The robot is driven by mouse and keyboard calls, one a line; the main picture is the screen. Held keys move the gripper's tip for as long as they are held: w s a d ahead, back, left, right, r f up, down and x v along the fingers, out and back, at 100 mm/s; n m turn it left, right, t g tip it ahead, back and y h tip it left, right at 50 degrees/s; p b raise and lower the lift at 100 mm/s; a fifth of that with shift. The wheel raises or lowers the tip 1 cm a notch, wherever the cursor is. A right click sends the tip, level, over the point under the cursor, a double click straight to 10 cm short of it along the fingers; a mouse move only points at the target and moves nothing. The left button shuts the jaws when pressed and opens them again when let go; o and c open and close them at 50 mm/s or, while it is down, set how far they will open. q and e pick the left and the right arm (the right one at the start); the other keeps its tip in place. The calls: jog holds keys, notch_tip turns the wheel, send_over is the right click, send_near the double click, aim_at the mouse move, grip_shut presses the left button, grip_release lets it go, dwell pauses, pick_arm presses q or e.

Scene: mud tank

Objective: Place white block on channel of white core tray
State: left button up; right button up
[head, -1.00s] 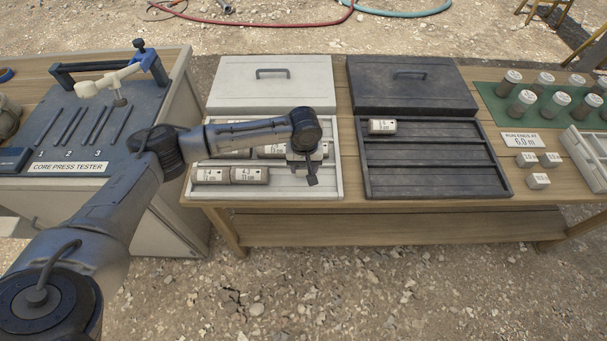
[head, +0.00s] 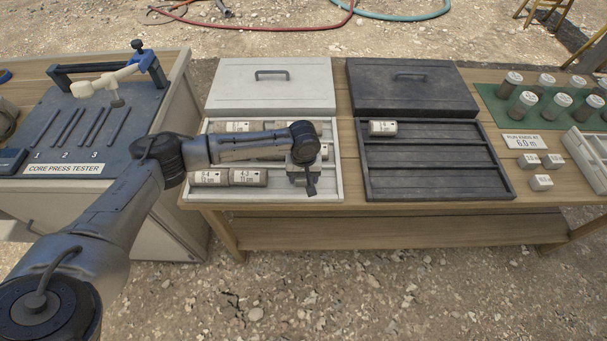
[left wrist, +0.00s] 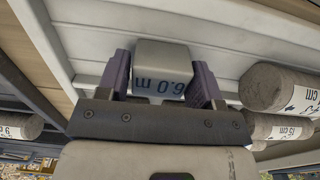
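The white block (left wrist: 162,62), marked 6.0 m, sits between the two purple fingers of my left gripper (left wrist: 162,78) in the left wrist view. The fingers look shut on its sides. In the head view my left gripper (head: 306,186) points down over the front right part of the white core tray (head: 262,197), to the right of two grey cores (head: 229,177) in the front channel. The block is hidden by my gripper there. The white tray floor shows close behind the block in the wrist view; I cannot tell whether they touch. My right gripper is not in view.
Other cores (head: 237,127) lie in the tray's rear channels, partly behind my arm. A dark tray (head: 435,196) with one core (head: 382,128) stands to the right. Several small white blocks (head: 541,182) lie farther right. The core press tester (head: 90,130) is at left.

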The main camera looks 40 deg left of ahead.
pick_arm(q)
jog(key=o, duration=0.3)
jog(key=shift+r+b, duration=0.1)
jog(key=shift+b, duration=0.2)
notch_tip(320, 180, up, 12)
jog(key=p, duration=0.5)
jog(key=s+d+f+m+t+h, duration=0.1)
jog(key=s+d+f+m, duration=0.35)
jog(key=s+d, duration=0.3)
jog(key=s+d+f+m+t+h, duration=0.1)
jog(key=s+d+f+m, duration=0.4)
jog(key=d, duration=0.4)
jog(key=s+a+y, duration=0.1)
jog(key=s+a, duration=0.1)
jog(key=s, duration=0.7)
jog(key=s+a+f+t, duration=0.1)
jog(key=s+a, duration=0.2)
jog(key=s, duration=0.7)
jog(key=shift+f+m+t+y, duration=0.25)
jog(key=shift+m+t+y, duration=0.05)
jog(key=shift+m+y, duration=0.1)
